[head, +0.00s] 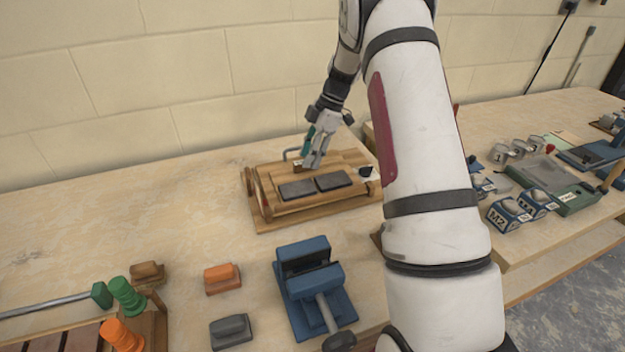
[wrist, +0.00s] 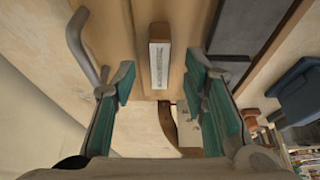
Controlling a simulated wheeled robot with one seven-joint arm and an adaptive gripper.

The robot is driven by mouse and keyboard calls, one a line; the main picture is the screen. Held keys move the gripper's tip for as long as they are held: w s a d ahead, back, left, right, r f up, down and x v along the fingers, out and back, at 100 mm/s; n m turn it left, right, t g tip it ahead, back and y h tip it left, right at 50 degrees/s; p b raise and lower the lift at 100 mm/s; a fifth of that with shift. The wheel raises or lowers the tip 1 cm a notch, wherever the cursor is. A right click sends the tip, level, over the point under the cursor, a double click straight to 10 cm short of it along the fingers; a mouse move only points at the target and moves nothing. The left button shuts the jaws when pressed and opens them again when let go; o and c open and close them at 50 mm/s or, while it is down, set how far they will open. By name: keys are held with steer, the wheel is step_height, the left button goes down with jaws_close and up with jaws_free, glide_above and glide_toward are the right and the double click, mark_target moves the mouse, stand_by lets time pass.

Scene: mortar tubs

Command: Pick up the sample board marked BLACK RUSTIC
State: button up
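A wooden sample board (head: 262,192) with two dark grey slabs (head: 297,189) lies on the bench, its frame slightly tilted on a wooden base. I cannot read BLACK RUSTIC anywhere. In the wrist view the board's wood (wrist: 205,25) and part of a dark slab (wrist: 245,40) show. A small wooden block with a pale label (wrist: 160,62) stands between my fingers; its lettering is too small to read. My gripper (head: 311,163) is at the board's far edge, pointing down. In the wrist view my gripper (wrist: 160,85) is open, teal pads either side of the block, with gaps.
A grey bent handle (wrist: 82,45) is close beside the left finger. A blue clamp-like tool (head: 312,280), an orange block (head: 222,278) and a grey block (head: 231,331) lie nearer. Labelled blue blocks (head: 508,214) stand right. The bench left of the board is clear.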

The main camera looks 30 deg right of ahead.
steer(key=shift+x, duration=0.85)
steer(key=shift+c, duration=0.6)
jaws_close()
steer(key=shift+r, duration=0.1)
